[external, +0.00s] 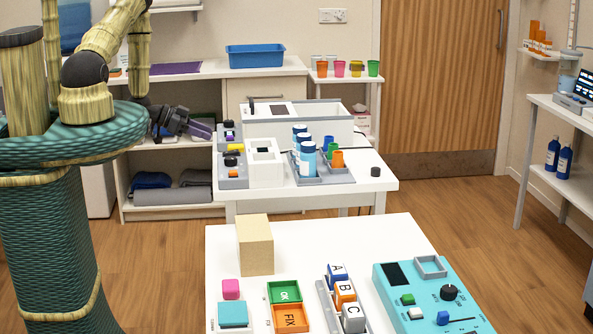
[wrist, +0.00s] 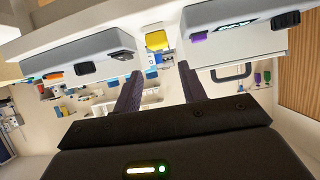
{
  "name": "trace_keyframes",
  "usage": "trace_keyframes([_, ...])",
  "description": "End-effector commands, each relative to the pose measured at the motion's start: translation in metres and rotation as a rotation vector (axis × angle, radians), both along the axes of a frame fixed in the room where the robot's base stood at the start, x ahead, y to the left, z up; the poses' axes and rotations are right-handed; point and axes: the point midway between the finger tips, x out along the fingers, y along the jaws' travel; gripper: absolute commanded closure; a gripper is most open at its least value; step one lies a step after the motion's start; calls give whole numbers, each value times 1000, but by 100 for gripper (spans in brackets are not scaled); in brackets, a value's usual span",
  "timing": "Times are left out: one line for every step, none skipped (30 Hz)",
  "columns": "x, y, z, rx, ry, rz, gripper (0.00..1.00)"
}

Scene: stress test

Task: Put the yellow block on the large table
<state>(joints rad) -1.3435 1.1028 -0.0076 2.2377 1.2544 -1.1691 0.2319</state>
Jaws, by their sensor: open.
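A small yellow block (external: 233,147) sits between two grey devices at the left edge of the middle white table (external: 345,184) in the external view. In the wrist view the yellow block (wrist: 156,41) shows just beyond my fingertips, between the grey devices. My gripper (external: 208,131) is beside that table's left edge, pointing toward the devices. In the wrist view my gripper (wrist: 160,72) has its two dark fingers apart with nothing between them. A front white table (external: 345,237) stands nearer the camera; which table is the large one is unclear.
Grey devices (external: 232,179) flank the yellow block closely, and a white box (external: 265,169) is close to its right. Blue-and-white cylinders (external: 307,158) stand farther right. The front table holds a tan wooden block (external: 255,246) and a turquoise panel (external: 425,290); its back middle is clear.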

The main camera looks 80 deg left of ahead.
Motion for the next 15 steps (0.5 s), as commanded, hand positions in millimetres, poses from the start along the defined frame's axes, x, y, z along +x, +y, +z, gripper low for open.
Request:
trace_keyframes([11,-3,6,17,33,-18,59])
trace_keyframes([17,-5,8,26,61,-25,59])
trace_keyframes([26,-7,12,41,101,-32,59])
trace_keyframes([34,-9,16,53,134,-36,59])
trace_keyframes([41,-11,20,65,167,-39,59])
trace_keyframes([50,-16,26,81,214,-42,59])
trace_keyframes([57,-19,31,94,246,-41,59])
trace_keyframes([63,-22,36,104,278,-39,59])
trace_keyframes([71,-28,43,117,318,-35,59])
trace_keyframes([77,-34,49,127,346,-32,59])
trace_keyframes([82,-39,54,136,374,-28,59])
trace_keyframes([88,-47,63,147,408,-23,59])
trace_keyframes([92,-54,69,153,434,-17,59])
trace_keyframes([96,-61,75,160,457,-12,59])
trace_keyframes([101,-72,84,166,486,-6,59])
